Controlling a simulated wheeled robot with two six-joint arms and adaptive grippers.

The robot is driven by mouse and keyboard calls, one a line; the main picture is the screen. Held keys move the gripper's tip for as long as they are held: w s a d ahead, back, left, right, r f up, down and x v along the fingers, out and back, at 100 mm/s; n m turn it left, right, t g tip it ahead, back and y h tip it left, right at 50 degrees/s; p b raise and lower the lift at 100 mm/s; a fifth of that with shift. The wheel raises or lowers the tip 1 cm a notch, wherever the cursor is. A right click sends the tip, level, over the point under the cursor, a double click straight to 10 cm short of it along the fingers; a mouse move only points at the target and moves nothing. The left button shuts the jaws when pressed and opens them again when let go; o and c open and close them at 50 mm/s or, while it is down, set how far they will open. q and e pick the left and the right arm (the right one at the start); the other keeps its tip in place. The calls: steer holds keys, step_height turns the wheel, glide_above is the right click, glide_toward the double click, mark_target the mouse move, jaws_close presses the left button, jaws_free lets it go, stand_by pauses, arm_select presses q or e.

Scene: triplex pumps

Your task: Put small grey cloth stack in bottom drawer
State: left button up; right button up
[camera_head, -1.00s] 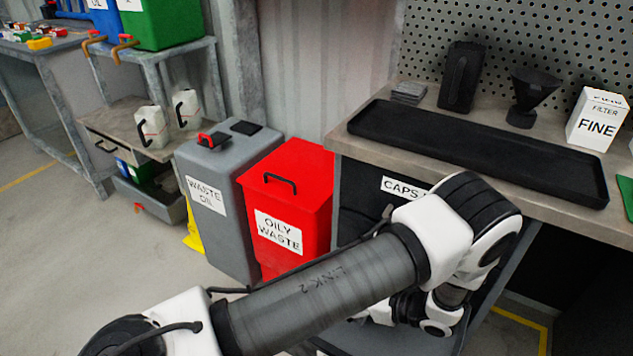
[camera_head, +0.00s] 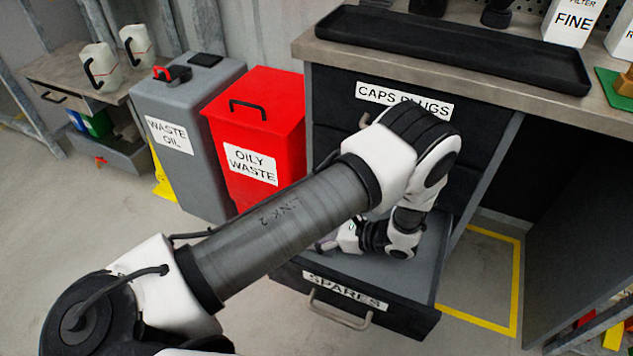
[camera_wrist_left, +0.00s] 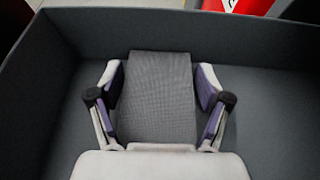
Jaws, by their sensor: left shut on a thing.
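The bottom drawer (camera_head: 400,316), labelled SPARES, is pulled open below the bench. My left gripper (camera_wrist_left: 160,98) is inside it, seen in the left wrist view. It is shut on the small grey cloth stack (camera_wrist_left: 158,105), with a purple-padded finger on each side. The drawer's dark walls (camera_wrist_left: 230,38) surround the stack. Whether the stack touches the drawer floor is hard to tell. In the head view my left arm hides the fingertips and the stack. My right gripper is not in view.
The CAPS PLUGS drawer (camera_head: 470,110) above is shut. A red OILY WASTE bin (camera_head: 265,115) and a grey WASTE OIL bin (camera_head: 190,110) stand to the left. A black tray (camera_head: 450,45) lies on the bench. Open floor lies to the drawer's front left.

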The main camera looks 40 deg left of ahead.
arm_select(q)
steer(key=shift+r, duration=0.15)
steer(key=shift+f, duration=0.25)
steer(key=o, duration=1.1)
steer(key=shift+o, duration=0.2)
steer(key=shift+r, duration=0.1)
